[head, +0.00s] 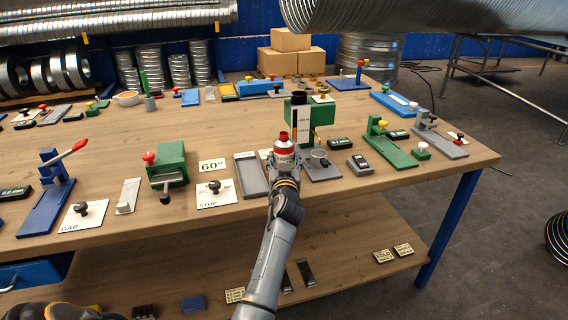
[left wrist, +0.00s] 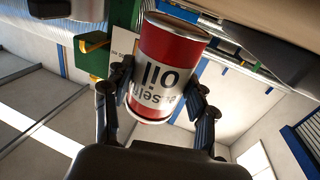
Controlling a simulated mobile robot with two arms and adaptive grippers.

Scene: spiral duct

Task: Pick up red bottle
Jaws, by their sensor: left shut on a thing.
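The red bottle (head: 284,149) is a can with a red body, a white band and a red cap, near the front edge of the workbench. In the left wrist view the bottle (left wrist: 167,62) fills the middle, its "oil" lettering upside down. My left gripper (head: 285,166) has its fingers on both sides of the bottle and is shut on it. The fingers also show in the left wrist view (left wrist: 162,98). Whether the bottle touches the bench cannot be told. My right gripper is not in view.
The wooden workbench (head: 345,187) carries several fixtures. A green stand (head: 322,112) is right behind the bottle, a grey tray (head: 250,175) to its left and a grey plate (head: 322,172) to its right. A lower shelf (head: 345,243) runs beneath the bench.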

